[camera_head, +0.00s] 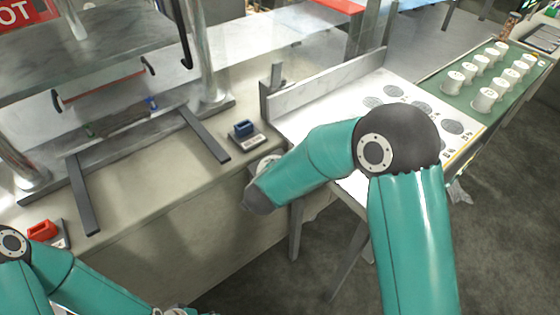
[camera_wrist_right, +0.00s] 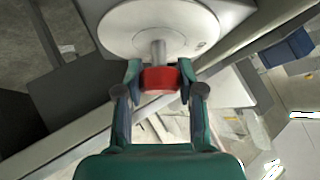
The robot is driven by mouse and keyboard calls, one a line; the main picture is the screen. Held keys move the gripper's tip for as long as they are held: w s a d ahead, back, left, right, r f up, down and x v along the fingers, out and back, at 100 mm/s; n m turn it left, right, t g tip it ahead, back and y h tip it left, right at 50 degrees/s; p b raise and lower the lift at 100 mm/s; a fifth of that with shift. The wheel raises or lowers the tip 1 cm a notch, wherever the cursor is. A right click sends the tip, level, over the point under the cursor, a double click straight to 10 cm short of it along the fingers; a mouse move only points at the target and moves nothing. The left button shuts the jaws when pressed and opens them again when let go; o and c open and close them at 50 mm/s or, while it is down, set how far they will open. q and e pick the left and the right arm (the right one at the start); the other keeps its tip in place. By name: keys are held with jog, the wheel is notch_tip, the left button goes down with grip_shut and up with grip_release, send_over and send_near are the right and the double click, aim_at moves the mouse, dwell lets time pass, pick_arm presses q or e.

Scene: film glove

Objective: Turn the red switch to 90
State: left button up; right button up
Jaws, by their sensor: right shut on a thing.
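The red switch (camera_wrist_right: 160,83) is a short red knob on a grey shaft, standing out from a round white dial plate (camera_wrist_right: 118,28) in the right wrist view. My right gripper (camera_wrist_right: 160,76) is shut on the knob, one finger on each side. The knob's angle and the dial's marks are too small to read. In the head view a sliver of the white dial (camera_head: 260,164) shows on the front of the bench. My right wrist hides the knob and fingertips there.
The bench (camera_head: 165,185) carries a blue block-like control (camera_head: 243,128) and a red one (camera_head: 43,230), both on small plates. A white board with round spots (camera_head: 340,105) stands to the right. White cups (camera_head: 484,99) stand on a green tray (camera_head: 448,80) beyond it.

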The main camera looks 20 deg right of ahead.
jog(key=m+p, duration=0.1)
jog(key=m+g+p, duration=0.1)
jog(key=p, duration=0.1)
jog(key=m+g+p, duration=0.1)
jog(key=shift+d+r+h, duration=0.1)
jog(key=shift+r+h, duration=0.15)
jog(key=shift+h, duration=0.15)
jog(key=shift+f+m+g+p, duration=0.3)
jog(key=shift+m+g+p, duration=0.5)
jog(key=shift+m+p, duration=0.5)
jog(key=shift+s, duration=0.1)
jog(key=o, duration=1.2)
jog(key=shift+c, duration=0.2)
jog(key=shift+r, duration=0.1)
